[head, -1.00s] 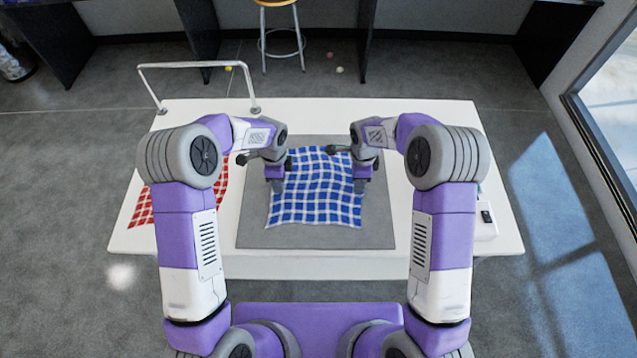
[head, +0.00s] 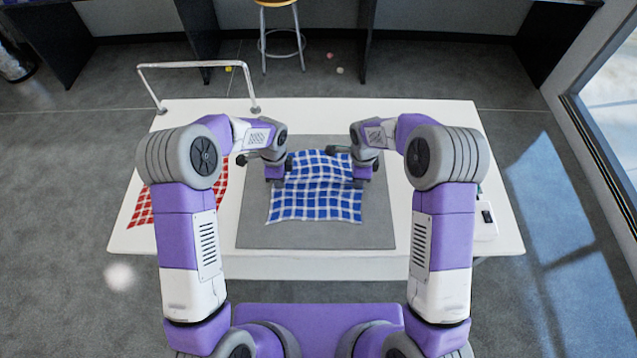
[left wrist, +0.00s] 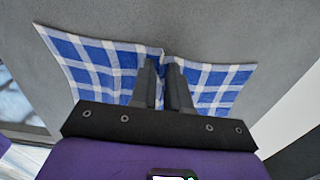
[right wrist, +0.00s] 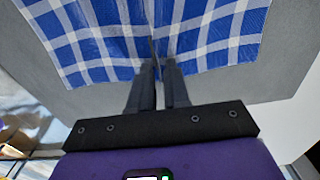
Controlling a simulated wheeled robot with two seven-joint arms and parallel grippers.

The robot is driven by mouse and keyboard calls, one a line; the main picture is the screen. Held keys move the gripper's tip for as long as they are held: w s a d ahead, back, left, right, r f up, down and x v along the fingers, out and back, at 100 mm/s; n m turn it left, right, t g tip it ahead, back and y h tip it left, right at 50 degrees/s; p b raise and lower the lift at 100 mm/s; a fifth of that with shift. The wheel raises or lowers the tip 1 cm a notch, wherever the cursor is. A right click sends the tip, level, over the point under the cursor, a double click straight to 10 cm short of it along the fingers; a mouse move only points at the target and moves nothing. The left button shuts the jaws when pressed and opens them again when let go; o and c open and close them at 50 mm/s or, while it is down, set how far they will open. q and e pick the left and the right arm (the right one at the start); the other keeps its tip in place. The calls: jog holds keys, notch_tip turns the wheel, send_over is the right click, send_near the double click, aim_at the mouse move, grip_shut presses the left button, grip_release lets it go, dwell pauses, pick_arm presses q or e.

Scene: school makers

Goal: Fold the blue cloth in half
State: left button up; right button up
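The blue and white checked cloth (head: 316,205) lies on a grey mat (head: 250,220). Its near part is flat, and its middle is ridged and lifted between my grippers. My left gripper (head: 275,182) is at the cloth's left edge and my right gripper (head: 361,180) at its right edge. In the left wrist view, the left fingers (left wrist: 166,66) are close together with cloth (left wrist: 95,58) pinched between them. In the right wrist view, the right fingers (right wrist: 158,65) are likewise shut on the cloth (right wrist: 100,35). The fingertips are mostly hidden in the head view.
A red checked cloth (head: 150,207) lies on the white table (head: 430,125) left of the mat, partly behind my left arm. A metal frame (head: 195,65) stands at the table's back left. A small white box (head: 485,225) is at the right edge. The mat's near strip is clear.

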pick_arm(q)
jog(key=shift+s+f, duration=0.1)
grip_shut()
pick_arm(e)
grip_shut()
jog(key=shift+f, duration=0.1)
